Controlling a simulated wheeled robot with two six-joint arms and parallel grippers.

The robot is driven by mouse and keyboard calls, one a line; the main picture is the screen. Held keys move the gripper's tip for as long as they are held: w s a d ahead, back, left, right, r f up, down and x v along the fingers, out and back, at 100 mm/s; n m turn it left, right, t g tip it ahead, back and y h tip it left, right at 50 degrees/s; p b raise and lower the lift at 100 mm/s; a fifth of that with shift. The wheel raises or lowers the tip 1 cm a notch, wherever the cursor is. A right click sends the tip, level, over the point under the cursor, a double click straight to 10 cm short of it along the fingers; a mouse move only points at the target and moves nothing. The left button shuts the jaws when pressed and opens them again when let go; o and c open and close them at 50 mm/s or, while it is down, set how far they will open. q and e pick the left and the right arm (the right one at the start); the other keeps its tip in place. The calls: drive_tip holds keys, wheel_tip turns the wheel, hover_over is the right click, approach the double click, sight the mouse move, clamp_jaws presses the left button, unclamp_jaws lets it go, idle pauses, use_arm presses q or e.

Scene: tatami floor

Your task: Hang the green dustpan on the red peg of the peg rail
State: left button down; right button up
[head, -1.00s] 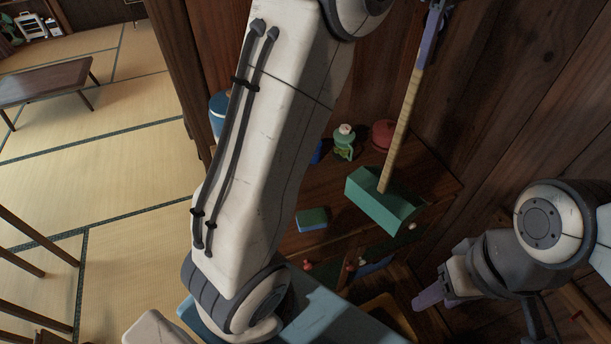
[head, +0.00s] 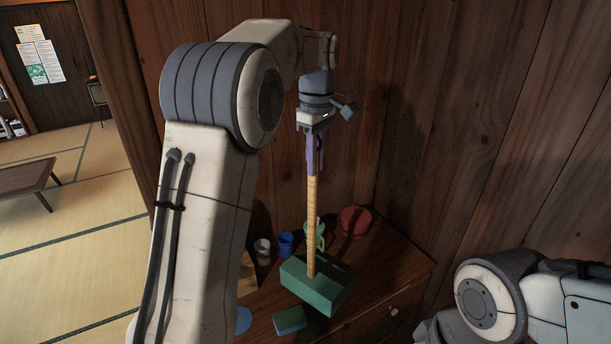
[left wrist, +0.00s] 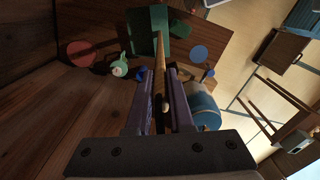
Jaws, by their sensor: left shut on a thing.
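The green dustpan (head: 318,287) hangs below my left gripper (head: 315,165), its long wooden handle pointing up and its green pan at the bottom. The gripper's purple fingers are shut on the upper part of the handle. In the left wrist view the handle runs between the fingers of the left gripper (left wrist: 160,85), and the green pan of the dustpan (left wrist: 140,32) shows beyond. The pan is over the wooden cabinet top; I cannot tell how high. I cannot make out the peg rail or the red peg. My right gripper's fingers are out of view at the lower right.
On the cabinet top (head: 395,262) are a green and blue sponge (head: 290,320), a blue cup (head: 286,244), a white cup (head: 262,251), a green pot (head: 312,236) and a red round thing (head: 356,220). A wooden wall (head: 450,130) stands close behind. Tatami floor (head: 80,240) lies open at left.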

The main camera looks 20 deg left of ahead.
use_arm(q)
wheel_tip(320, 180, down, 6)
drive_tip(key=a+p, duration=0.1)
drive_tip(key=a, duration=0.1)
drive_tip(key=shift+w+a+r+p, duration=0.25)
drive_tip(key=shift+w+p, duration=0.05)
drive_tip(key=shift+p, duration=0.05)
drive_tip(key=shift+f, duration=0.1)
drive_tip(key=c, duration=0.8)
unclamp_jaws()
drive_tip(key=shift+f, duration=0.1)
